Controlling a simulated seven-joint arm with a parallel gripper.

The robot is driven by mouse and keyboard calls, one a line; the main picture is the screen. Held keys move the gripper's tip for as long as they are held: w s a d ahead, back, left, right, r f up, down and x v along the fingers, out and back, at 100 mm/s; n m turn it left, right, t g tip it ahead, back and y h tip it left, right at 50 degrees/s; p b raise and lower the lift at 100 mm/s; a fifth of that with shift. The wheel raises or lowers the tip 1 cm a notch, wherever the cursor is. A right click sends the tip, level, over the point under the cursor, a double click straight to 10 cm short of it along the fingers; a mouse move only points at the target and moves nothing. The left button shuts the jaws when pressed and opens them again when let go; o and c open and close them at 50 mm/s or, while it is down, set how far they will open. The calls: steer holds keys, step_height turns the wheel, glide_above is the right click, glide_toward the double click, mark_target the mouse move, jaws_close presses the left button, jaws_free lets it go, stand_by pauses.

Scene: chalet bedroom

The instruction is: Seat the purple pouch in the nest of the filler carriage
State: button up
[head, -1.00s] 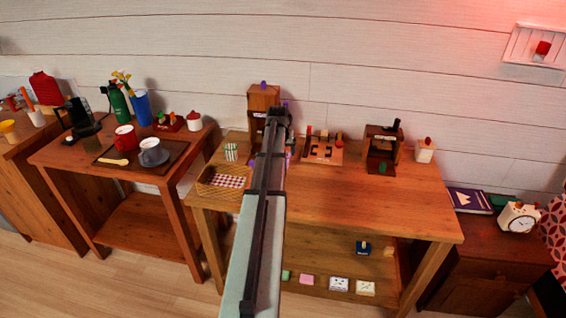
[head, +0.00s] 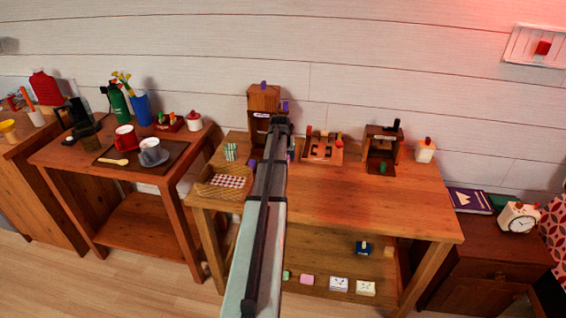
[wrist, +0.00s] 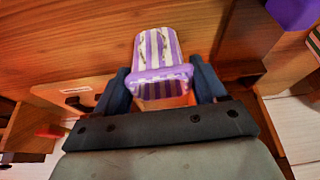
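In the wrist view the purple-and-white striped pouch (wrist: 157,48) sits between the two dark fingers of my gripper (wrist: 162,84). The fingers press against the sides of its purple band. An orange surface shows just below that band. In the head view my arm hides the pouch and my fingertips. The wooden filler (head: 264,98), with purple parts on top and at its right side, stands at the back of the table behind my arm. Its carriage and nest are mostly hidden there, so I cannot tell whether the pouch touches the nest.
A wicker basket with a checked cloth (head: 208,190) and a striped green cup (head: 231,152) stand left of my arm. A wooden board with cut-outs (head: 322,150) and another wooden station (head: 382,148) stand to the right. The table's front right is clear.

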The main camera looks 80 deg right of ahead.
steer(key=c, duration=0.7)
steer(key=shift+r, duration=0.15)
step_height(320, 180, up, 8)
step_height(320, 180, up, 2)
steer(key=n, duration=0.1)
glide_above(257, 156)
steer(key=s+a, duration=0.1)
steer(key=s, duration=0.1)
steer(key=w+d+m, duration=0.1)
steer(key=d+m, duration=0.1)
steer(key=d, duration=0.3)
steer(key=shift+w+a+f, duration=0.1)
steer(key=shift+f, duration=2.15)
steer(key=shift+w+f, duration=0.1)
steer(key=shift+f, duration=2.15)
